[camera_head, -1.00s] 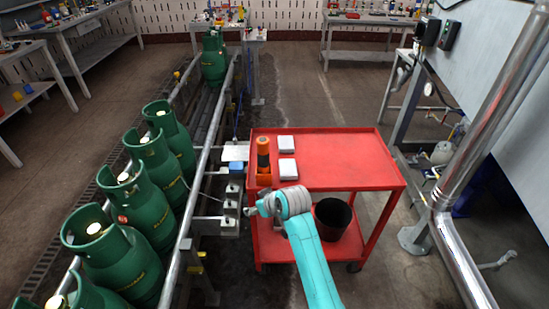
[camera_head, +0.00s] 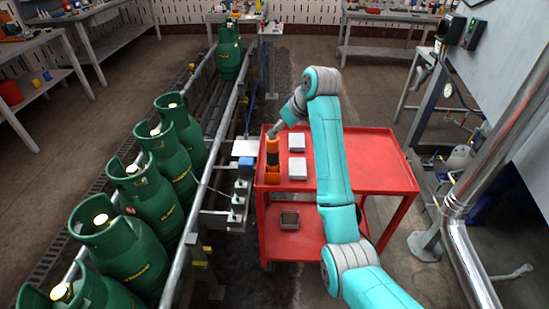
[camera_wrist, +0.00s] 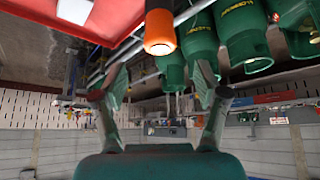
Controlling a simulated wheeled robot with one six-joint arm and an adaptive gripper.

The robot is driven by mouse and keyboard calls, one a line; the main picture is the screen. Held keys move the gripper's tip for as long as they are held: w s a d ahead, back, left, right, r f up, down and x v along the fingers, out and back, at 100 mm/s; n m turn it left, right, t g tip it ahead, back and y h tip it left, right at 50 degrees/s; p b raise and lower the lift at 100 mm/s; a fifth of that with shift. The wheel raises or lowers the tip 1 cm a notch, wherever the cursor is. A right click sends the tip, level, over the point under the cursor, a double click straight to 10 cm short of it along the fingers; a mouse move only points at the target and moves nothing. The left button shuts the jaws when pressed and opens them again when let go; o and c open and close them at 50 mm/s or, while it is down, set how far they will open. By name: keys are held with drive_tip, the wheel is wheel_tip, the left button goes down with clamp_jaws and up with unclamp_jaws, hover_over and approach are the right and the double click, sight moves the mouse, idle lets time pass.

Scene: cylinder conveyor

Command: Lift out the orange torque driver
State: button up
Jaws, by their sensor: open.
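The orange torque driver (camera_head: 273,147), orange with a black band, stands upright in an orange holder (camera_head: 272,177) at the left edge of the red cart top (camera_head: 375,165). My gripper (camera_head: 273,133) is at the driver's upper end in the head view, and its fingers are too small there to make out. In the wrist view my gripper's two fingers (camera_wrist: 160,90) are spread apart with nothing between them. The driver's orange end (camera_wrist: 159,46) shows in the wrist view beyond the fingertips, at the top middle. I cannot tell whether they touch.
Two pale boxes (camera_head: 297,143) (camera_head: 298,168) lie just right of the driver. A conveyor (camera_head: 209,150) with several green gas cylinders (camera_head: 130,245) runs along the left. A small grey bin (camera_head: 289,219) sits on the cart's lower shelf. The cart top's right side is clear.

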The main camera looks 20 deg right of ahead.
hover_over(273, 159)
drive_tip(key=w, duration=0.2)
drive_tip(key=shift+d+f, duration=0.2)
drive_tip(key=shift+f, duration=3.35)
drive_tip(key=shift+r, duration=0.1)
clamp_jaws()
